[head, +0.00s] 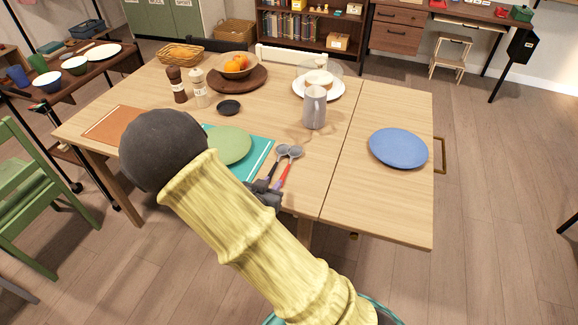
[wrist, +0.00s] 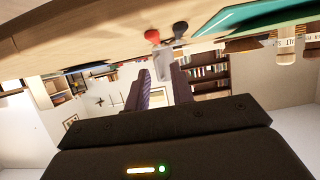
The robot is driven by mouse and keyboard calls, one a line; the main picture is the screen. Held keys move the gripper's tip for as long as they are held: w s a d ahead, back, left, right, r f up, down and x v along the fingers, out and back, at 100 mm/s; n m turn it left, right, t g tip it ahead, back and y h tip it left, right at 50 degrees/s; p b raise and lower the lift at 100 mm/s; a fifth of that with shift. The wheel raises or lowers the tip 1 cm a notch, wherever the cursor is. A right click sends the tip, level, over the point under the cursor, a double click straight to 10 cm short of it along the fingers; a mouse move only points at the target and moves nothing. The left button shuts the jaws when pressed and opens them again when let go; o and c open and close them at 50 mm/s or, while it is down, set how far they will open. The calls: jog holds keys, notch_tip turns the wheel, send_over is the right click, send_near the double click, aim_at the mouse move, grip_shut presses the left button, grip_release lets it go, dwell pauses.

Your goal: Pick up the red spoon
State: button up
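The red spoon (head: 283,174) lies on the wooden table, its grey bowl pointing away from me and its red handle toward the front edge. A second spoon with a dark handle (head: 271,169) lies close along its left side. My gripper (head: 266,188) is at the table's front edge, by the handle ends, and partly hides them. In the wrist view, the two dark fingers (wrist: 161,88) stand apart with background showing between them.
A green plate (head: 231,146) on a teal mat (head: 258,152) sits left of the spoons. A grey mug (head: 315,108) stands behind them, and a blue plate (head: 398,148) lies to the right. The tabletop between the spoons and blue plate is clear.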

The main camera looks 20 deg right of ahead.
aim_at(287, 168)
jog(key=x, duration=0.5)
jog(key=shift+w+d+f, duration=0.1)
jog(key=shift+w+d, duration=0.05)
jog(key=shift+b+x, duration=0.3)
jog(key=shift+x, duration=2.3)
jog(key=shift+f, duration=0.15)
grip_shut()
